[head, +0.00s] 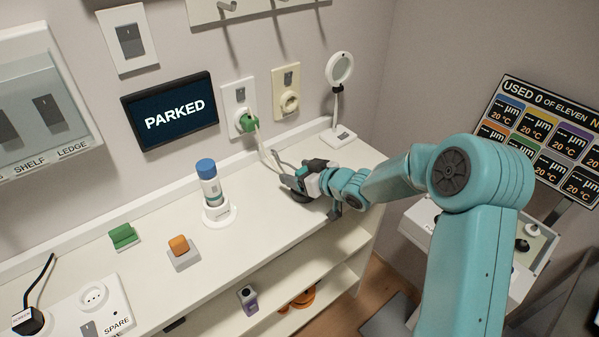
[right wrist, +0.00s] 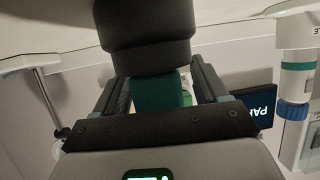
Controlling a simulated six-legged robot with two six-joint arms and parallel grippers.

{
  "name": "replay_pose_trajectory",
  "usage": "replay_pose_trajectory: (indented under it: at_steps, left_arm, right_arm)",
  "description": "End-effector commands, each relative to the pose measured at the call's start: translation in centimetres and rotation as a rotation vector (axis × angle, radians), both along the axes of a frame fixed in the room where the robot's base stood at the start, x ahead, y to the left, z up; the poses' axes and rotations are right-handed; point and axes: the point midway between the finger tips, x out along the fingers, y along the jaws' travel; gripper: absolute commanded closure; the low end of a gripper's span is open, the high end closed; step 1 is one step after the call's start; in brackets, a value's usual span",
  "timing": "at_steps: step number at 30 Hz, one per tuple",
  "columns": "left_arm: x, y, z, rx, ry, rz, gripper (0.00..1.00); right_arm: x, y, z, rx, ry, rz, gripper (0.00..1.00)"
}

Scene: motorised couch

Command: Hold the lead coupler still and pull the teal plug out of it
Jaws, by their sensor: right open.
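The teal plug (right wrist: 158,92) shows in the right wrist view, its end against a thick dark cylindrical body (right wrist: 145,40) that looks like the lead coupler. My right gripper (right wrist: 163,85) is open, with one finger on each side of the teal plug. Narrow gaps seem to show beside the plug. In the head view my right gripper (head: 292,178) is low over the right end of the ledge and mostly hides the plug and coupler. A pale lead runs down to that spot from the wall. My left gripper is not in view.
A green plug (head: 248,122) sits in a wall socket. A lamp (head: 339,100) stands behind my right gripper. A blue-capped bottle (head: 208,182) stands on a white base to its left. A screen (head: 170,110) reads "PARKED". The ledge between bottle and gripper is clear.

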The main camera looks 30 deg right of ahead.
Motion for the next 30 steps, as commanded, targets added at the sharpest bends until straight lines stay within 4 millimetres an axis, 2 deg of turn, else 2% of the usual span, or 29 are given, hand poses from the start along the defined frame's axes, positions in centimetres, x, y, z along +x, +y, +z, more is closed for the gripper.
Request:
replay_pose_trajectory:
  at_steps: [1,2,6,7,8,9,11,22,26,30]
  left_arm:
    - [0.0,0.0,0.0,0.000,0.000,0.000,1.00]
    - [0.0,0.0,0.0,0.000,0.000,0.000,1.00]
    - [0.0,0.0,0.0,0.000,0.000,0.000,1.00]
    - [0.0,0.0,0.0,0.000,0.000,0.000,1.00]
    - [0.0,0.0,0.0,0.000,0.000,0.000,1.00]
    - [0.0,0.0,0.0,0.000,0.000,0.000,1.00]
    - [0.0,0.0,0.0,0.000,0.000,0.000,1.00]
    - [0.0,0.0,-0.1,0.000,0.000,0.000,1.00]
    - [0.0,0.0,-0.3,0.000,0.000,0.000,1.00]
    - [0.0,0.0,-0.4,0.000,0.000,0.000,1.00]
  right_arm:
    - [0.0,0.0,0.0,0.000,0.000,0.000,0.28]
    - [0.0,0.0,0.0,0.000,0.000,0.000,0.34]
    - [0.0,0.0,0.0,0.000,0.000,0.000,0.80]
    - [0.0,0.0,0.0,0.000,0.000,0.000,0.87]
    - [0.0,0.0,0.0,0.000,0.000,0.000,0.87]
    - [0.0,0.0,0.0,0.000,0.000,0.000,0.44]
    - [0.0,0.0,0.0,0.000,0.000,0.000,0.28]
    - [-0.5,-0.2,0.2,-0.001,-0.001,-0.002,0.28]
    - [-2.0,-0.5,0.9,-0.001,-0.002,-0.003,0.28]
    - [-4.8,-1.0,2.1,-0.002,-0.002,-0.005,0.28]
